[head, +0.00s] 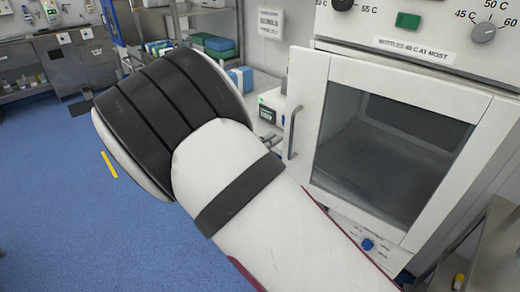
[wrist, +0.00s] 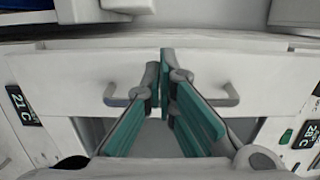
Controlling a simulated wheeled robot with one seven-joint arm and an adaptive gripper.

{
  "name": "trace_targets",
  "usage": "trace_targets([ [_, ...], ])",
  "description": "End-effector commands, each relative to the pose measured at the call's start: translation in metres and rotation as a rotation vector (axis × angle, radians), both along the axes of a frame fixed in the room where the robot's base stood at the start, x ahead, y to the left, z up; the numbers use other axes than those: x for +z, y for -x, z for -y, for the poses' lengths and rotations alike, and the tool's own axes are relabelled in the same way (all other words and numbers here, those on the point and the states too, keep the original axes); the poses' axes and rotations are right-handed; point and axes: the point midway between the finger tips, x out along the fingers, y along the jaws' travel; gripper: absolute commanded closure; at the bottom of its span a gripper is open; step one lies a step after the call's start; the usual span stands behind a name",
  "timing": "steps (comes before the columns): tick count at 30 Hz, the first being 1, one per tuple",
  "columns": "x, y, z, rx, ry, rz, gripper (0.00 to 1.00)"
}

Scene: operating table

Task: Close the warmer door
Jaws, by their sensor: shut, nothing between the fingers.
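The warmer door (head: 310,110) is a white frame around a dark glass window (head: 385,150), with a grey vertical handle (head: 292,132) on its left side. Its left edge sticks out past the cabinet edge above, so it looks slightly ajar, but the gap is not clear. My gripper (wrist: 164,62) has teal finger pads that meet at the tips, shut and empty. In the head view my arm hides most of the gripper, left of the door handle.
The warmer's control panel (head: 410,25) with dials is above the door. A metal trolley (head: 490,245) stands at the lower right. Shelves with blue and green boxes (head: 218,43) are behind my arm. Blue floor (head: 50,200) is clear at the left.

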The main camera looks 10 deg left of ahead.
Motion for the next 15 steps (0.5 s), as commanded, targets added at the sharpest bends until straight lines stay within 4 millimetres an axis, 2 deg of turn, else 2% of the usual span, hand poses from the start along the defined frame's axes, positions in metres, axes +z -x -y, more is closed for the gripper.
trace_targets([
  [6, 0.000, -0.023, 0.013, 0.000, -0.001, 0.000, 1.00],
  [15, 0.000, -0.030, 0.017, 0.000, 0.000, -0.001, 1.00],
])
